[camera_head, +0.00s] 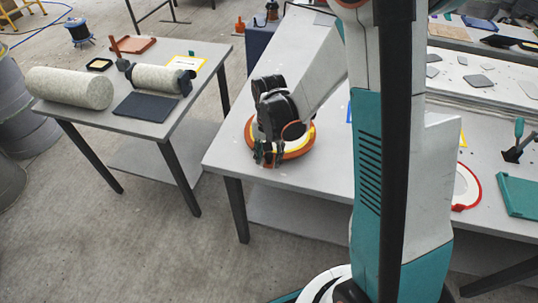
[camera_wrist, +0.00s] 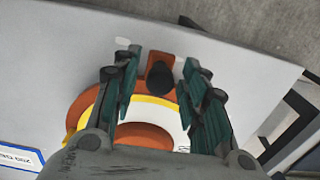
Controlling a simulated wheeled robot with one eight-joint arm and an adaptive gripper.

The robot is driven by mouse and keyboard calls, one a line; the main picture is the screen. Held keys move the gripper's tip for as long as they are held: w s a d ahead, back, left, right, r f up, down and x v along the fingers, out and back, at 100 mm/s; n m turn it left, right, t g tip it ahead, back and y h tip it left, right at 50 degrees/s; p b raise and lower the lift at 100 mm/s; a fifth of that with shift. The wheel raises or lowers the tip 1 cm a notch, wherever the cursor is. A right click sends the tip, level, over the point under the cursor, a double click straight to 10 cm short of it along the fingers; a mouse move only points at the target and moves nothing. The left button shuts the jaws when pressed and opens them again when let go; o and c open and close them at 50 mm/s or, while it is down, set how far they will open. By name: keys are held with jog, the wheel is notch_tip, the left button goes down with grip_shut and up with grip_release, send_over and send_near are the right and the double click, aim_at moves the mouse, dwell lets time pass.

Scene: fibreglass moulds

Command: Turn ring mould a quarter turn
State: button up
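The ring mould (camera_head: 302,149) is an orange round piece with a yellow band and a pale inside. It lies on the near left part of the grey table (camera_head: 234,153). In the wrist view the mould (camera_wrist: 146,134) has an orange tab (camera_wrist: 160,57) with a black knob (camera_wrist: 160,77) on its edge. My gripper (camera_head: 267,158) is over the mould's near left edge, pointing down. In the wrist view my gripper (camera_wrist: 160,68) is open, with one green finger on each side of the tab and gaps between. My gripper hides part of the mould.
A second table (camera_head: 70,112) at left holds rolls of pale matting (camera_head: 69,88) and a dark flat piece (camera_head: 146,107). A red-rimmed round piece (camera_head: 466,187) and a teal block (camera_head: 518,196) lie at right. A blue-edged label (camera_wrist: 20,160) lies near the mould.

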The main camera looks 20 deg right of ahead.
grip_shut()
jog(key=shift+w+a, duration=0.15)
jog(key=shift+a, duration=0.05)
